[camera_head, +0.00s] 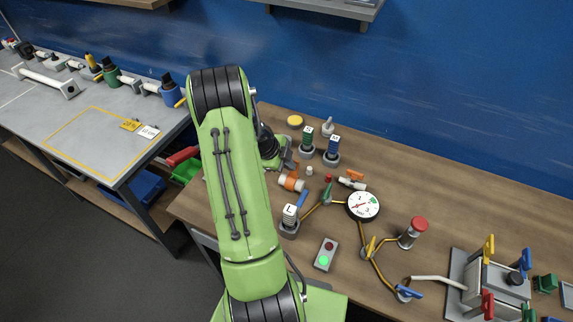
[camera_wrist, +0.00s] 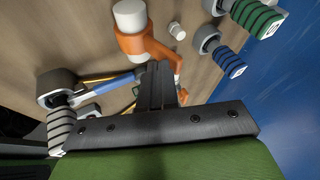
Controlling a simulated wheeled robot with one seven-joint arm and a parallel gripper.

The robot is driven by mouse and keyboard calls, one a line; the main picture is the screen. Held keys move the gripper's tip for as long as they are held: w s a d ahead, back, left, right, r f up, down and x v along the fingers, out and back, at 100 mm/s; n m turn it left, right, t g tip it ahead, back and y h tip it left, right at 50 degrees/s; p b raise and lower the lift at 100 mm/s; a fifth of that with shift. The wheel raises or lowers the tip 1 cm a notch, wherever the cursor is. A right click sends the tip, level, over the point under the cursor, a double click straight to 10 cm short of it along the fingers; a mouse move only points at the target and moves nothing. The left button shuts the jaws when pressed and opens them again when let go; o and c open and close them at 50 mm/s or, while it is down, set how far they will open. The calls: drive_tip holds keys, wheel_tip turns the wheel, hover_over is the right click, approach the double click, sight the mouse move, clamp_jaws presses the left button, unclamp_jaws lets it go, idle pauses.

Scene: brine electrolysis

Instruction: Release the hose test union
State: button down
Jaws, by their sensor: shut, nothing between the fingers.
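A white cylinder with an orange collar (camera_head: 291,183) lies on the wooden bench beside my arm; in the wrist view an orange part (camera_wrist: 135,42) has a white end and a bent orange arm. I cannot tell for certain which part is the hose test union. A blue lever (camera_head: 302,198) sits by a black-and-white striped cylinder marked L (camera_head: 290,214); the lever also shows in the wrist view (camera_wrist: 118,82). My gripper (camera_wrist: 158,72) is shut and empty, its fingertips between the blue lever and the orange arm in the picture. Contact is unclear. My arm hides much of the gripper in the head view.
A gauge (camera_head: 364,205) with brass pipes stands to the right, with a red-capped post (camera_head: 413,230). A control box (camera_head: 325,254) shows a lit green button. Green-banded (camera_head: 307,143) and blue-banded (camera_head: 332,149) cylinders stand behind. A grey apparatus (camera_head: 455,285) stands front right.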

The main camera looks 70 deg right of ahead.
drive_tip(key=shift+d, duration=0.1)
drive_tip(key=shift+s+d+y, duration=0.1)
drive_tip(key=shift+d+y, duration=0.5)
drive_tip(key=shift+y, duration=0.1)
drive_tip(key=shift+s+d+f+y+b, duration=0.1)
drive_tip(key=shift+d+f+y+b, duration=0.15)
drive_tip(key=shift+d+b, duration=0.3)
drive_tip(key=shift+s+d+f+y+b, duration=0.1)
drive_tip(key=shift+d+f+y+b, duration=0.1)
drive_tip(key=shift+d+b, duration=0.3)
drive_tip(key=shift+d+r+b, duration=0.15)
drive_tip(key=shift+b, duration=0.55)
